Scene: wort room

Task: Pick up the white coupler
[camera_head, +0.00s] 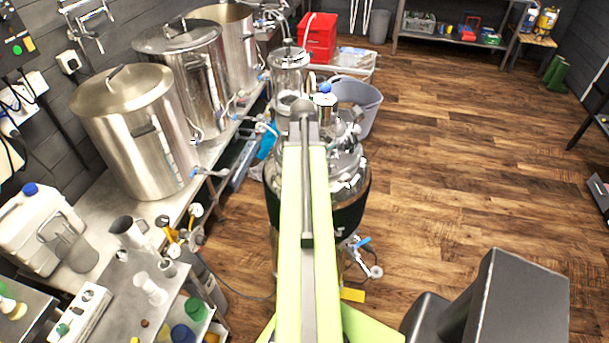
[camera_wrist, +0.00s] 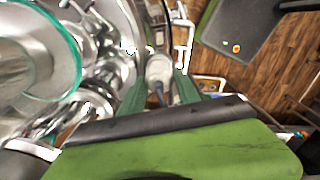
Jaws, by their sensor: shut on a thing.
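In the wrist view, my gripper (camera_wrist: 160,82) has its two dark green fingers on either side of a small whitish, rounded piece. I take this piece to be the white coupler (camera_wrist: 159,68). The fingers are closed on it, and a darker grey part shows below it between them. Shiny metal fittings lie close to its left, and I cannot tell whether the coupler touches them. In the head view, my green arm reaches over the steel tank (camera_head: 350,165) with a dark band, and my fingers and the coupler cannot be made out.
A clear glass vessel (camera_wrist: 35,60) is close at left in the wrist view. Big steel pots (camera_head: 130,110) line the left bench, with a white jug (camera_head: 30,235) nearer. A grey bin (camera_head: 360,105) and red crate (camera_head: 318,38) stand behind the tank. The wooden floor at right is mostly clear.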

